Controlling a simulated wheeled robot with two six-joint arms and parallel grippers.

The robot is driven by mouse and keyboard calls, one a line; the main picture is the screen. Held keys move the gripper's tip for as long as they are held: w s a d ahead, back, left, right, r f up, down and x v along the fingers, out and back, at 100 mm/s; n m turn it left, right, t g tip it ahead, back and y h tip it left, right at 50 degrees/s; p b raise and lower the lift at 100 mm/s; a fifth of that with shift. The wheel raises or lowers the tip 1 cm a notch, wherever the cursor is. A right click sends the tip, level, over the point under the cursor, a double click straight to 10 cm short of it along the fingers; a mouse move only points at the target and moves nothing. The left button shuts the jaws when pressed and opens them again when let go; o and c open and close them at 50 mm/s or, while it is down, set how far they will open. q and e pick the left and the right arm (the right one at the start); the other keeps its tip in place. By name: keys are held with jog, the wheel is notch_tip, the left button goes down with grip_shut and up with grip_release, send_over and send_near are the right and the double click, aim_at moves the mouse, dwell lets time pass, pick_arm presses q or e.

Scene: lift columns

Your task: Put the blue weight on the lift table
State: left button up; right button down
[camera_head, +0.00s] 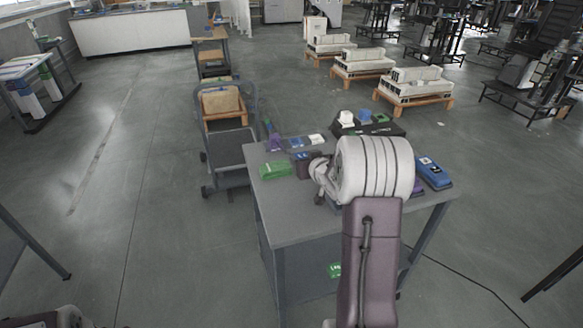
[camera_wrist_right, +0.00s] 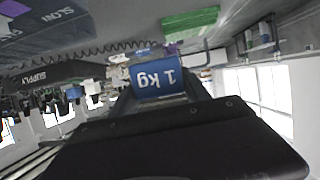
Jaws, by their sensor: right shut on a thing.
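A blue weight marked "1 kg" (camera_wrist_right: 157,84) is held between the fingers of my right gripper (camera_wrist_right: 155,97), and its label reads upside down in the right wrist view. In the head view my right gripper (camera_head: 320,180) is over the grey workbench, partly hidden by my own wrist, and I cannot make out the weight there. A low wheeled cart with a flat grey top (camera_head: 237,150) and a handle stands left of the bench; it looks like the lift table, but I cannot be sure. My left gripper is not in view.
The grey workbench (camera_head: 297,222) carries a green block (camera_head: 276,170), a blue box (camera_head: 432,173) and a black holder (camera_head: 375,129) with white, blue and green items. A brown box (camera_head: 221,102) stands behind the cart.

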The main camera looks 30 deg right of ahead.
jog(key=d+r, duration=0.1)
jog(key=d, duration=0.1)
jog(key=d+r+p, duration=0.1)
jog(key=d+r, duration=0.1)
jog(key=shift+w, duration=0.15)
